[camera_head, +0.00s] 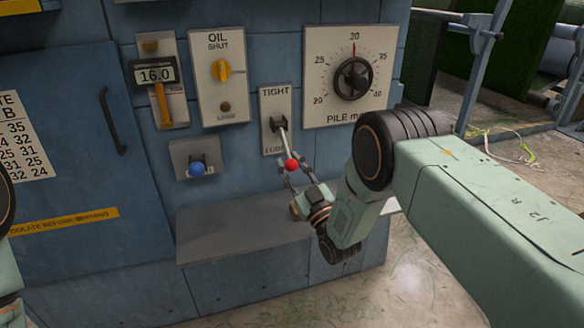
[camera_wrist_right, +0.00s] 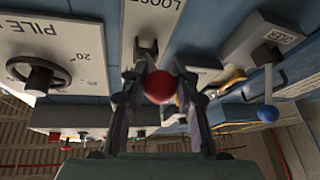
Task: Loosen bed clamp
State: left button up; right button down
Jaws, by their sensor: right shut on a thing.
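The clamp lever (camera_head: 283,143) is a pale rod with a red ball knob (camera_head: 291,165), on a plate (camera_head: 276,94) marked TIGHT at the top and, partly covered, LOOSE at the bottom. The lever slants down and outward, its knob near the lower label. My right gripper (camera_head: 291,173) is shut on the red knob. In the right wrist view the red knob (camera_wrist_right: 160,87) sits between both fingers. My left gripper is out of view; only bits of my left arm show at the left edge.
A blue-knobbed lever (camera_head: 197,168) stands left of the clamp plate. Above are the OIL dial (camera_head: 221,70), a 16.0 gauge (camera_head: 155,75) and the pile handwheel (camera_head: 353,78). A grey ledge (camera_head: 230,240) juts out below. Loose cables lie on the floor at right.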

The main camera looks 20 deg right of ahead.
jog(key=shift+s+a+f, duration=0.1)
jog(key=shift+a+f, duration=0.1)
jog(key=shift+f, duration=0.05)
jog(key=c, duration=1.1)
grip_release()
jog(key=shift+o, duration=0.5)
jog(key=shift+d+r, duration=0.1)
jog(key=shift+r, duration=0.1)
jog(key=v, duration=0.7)
jog(key=shift+s+d+f, duration=0.1)
jog(key=shift+s, duration=0.05)
